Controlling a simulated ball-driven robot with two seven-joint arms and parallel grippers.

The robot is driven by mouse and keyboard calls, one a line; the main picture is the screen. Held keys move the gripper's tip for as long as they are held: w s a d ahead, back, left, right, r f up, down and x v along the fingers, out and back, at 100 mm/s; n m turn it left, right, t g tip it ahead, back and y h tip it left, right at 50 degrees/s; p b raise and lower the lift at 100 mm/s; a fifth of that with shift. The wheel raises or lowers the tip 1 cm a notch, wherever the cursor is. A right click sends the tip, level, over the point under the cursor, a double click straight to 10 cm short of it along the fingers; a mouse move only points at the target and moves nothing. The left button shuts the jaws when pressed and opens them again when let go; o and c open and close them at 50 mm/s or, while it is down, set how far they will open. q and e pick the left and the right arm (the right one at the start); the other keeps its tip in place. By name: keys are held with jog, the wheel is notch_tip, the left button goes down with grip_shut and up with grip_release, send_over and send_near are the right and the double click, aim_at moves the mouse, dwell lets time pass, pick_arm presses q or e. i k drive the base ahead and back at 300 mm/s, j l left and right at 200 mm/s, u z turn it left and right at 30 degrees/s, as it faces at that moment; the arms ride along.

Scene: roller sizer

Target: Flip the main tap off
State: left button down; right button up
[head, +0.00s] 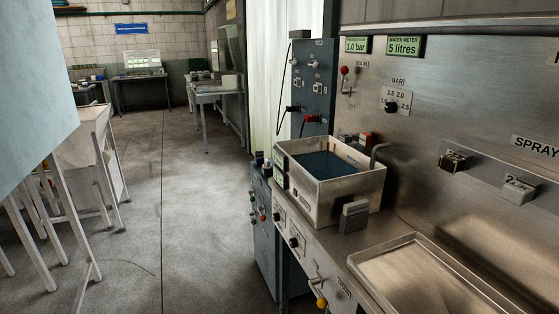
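The main tap (347,88) is on the upright steel panel at the right, beside a label reading MAIN. It is small in the picture. A red knob (345,71) shows above its metal body, and the lever appears to point upward. Neither of my grippers is in view.
A pressure display (356,45) reads 1.0 bar and a meter display (404,45) reads 5 litres. A BAR dial (391,107) is right of the tap. Below stand a water-filled basin (366,188) and a shallow tray (372,262). The floor (190,210) left of the bench is open.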

aim_at(344, 71)
jog(key=i+j, duration=0.3)
jog(key=i+j+z, duration=0.15)
jog(key=i+j, duration=0.4)
jog(key=j, duration=0.15)
jog(key=i+j+z, duration=0.15)
jog(key=i+j, duration=0.4)
jog(key=j, duration=0.15)
jog(key=i+j+z, duration=0.1)
jog(key=i+j, duration=0.15)
jog(key=j, duration=0.15)
jog(key=i+j+z, duration=0.1)
jog(key=i+j, duration=0.15)
jog(key=j, duration=0.15)
jog(key=i+j, duration=0.25)
jog(key=j, duration=0.2)
jog(key=l+z, duration=0.05)
